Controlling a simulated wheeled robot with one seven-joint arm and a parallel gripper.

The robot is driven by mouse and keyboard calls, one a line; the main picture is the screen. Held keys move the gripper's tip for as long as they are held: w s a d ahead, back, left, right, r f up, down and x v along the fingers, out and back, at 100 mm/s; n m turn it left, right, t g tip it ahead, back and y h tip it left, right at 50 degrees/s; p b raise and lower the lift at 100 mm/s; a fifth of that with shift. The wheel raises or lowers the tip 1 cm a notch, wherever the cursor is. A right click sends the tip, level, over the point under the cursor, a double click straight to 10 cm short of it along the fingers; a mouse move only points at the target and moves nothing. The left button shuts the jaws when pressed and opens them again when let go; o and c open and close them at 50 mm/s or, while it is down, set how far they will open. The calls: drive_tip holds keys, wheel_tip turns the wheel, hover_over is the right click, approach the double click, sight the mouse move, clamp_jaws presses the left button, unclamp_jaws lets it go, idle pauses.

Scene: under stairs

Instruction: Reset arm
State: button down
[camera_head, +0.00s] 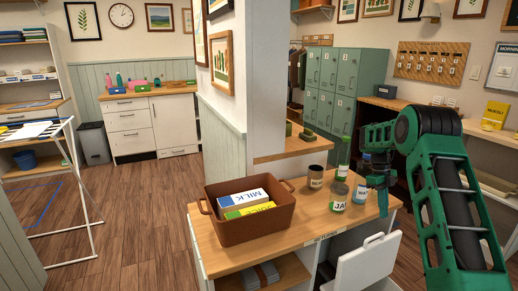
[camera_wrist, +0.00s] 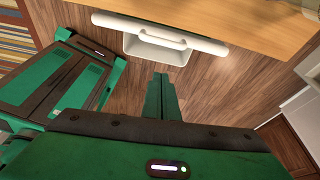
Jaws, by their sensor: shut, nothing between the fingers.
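My green arm reaches in from the right side of the head view, bent at a black elbow joint. My gripper (camera_head: 383,208) points down at the right end of the wooden table (camera_head: 235,258), close to the bottles and jars there. In the wrist view my gripper (camera_wrist: 161,78) shows its two green fingers together with nothing between them.
A brown bin (camera_head: 245,232) holding a milk carton (camera_head: 243,198) and a yellow box stands on the table. A jar (camera_head: 338,196), a brown cup (camera_head: 315,177) and a green bottle (camera_head: 342,160) stand near my gripper. Open floor (camera_head: 130,220) lies to the left.

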drive_tip(key=s+a+r+n+t, duration=0.1)
drive_tip(key=s+a+r+n, duration=0.1)
drive_tip(key=s+r+n, duration=1.35)
drive_tip(key=s+a+n, duration=0.3)
drive_tip(key=s, duration=0.7)
drive_tip(key=s+a+n+t+y, duration=0.1)
drive_tip(key=s+a+n, duration=0.2)
drive_tip(key=s, duration=0.7)
drive_tip(key=s+a+f+n+t, duration=0.1)
drive_tip(key=s+a+n, duration=0.2)
drive_tip(key=s, duration=0.7)
drive_tip(key=shift+s+a+y, duration=0.3)
drive_tip(key=shift+a, duration=0.55)
drive_tip(key=shift+w+f, duration=0.25)
drive_tip(key=shift+w, duration=0.35)
